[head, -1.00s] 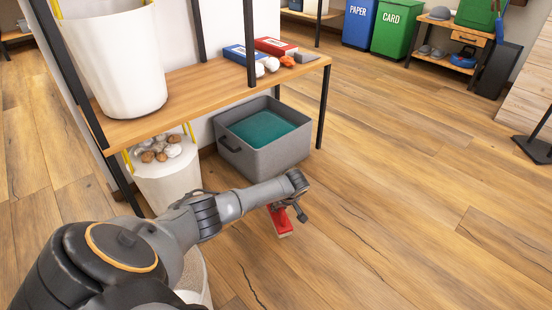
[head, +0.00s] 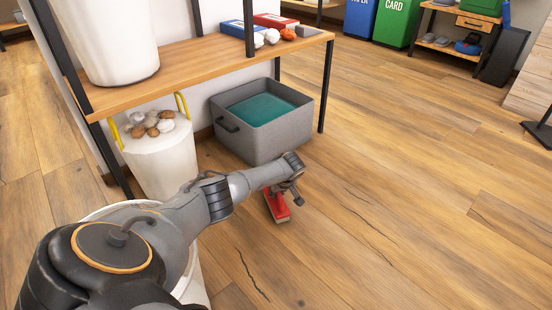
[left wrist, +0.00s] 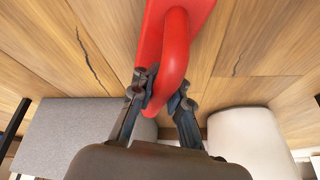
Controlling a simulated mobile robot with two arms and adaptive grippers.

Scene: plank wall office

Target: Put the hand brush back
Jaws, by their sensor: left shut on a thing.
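The red hand brush (head: 276,206) hangs from my left gripper (head: 291,190) above the floor, just in front of the grey fabric bin. In the left wrist view, the left gripper (left wrist: 158,100) is shut on the brush's curved red handle (left wrist: 172,68). The brush's block extends away from the fingers in that view. In the head view, pale bristles show at its lower end, and my wrist hides part of its upper end. My right gripper is not in view.
The grey bin (head: 270,143) with a teal inside stands under a wooden shelf (head: 190,72). A white bucket of potato-like lumps (head: 160,165) stands left of it. Another white bucket (head: 108,40) and small boxes (head: 275,20) are on the shelf. The floor at right is clear.

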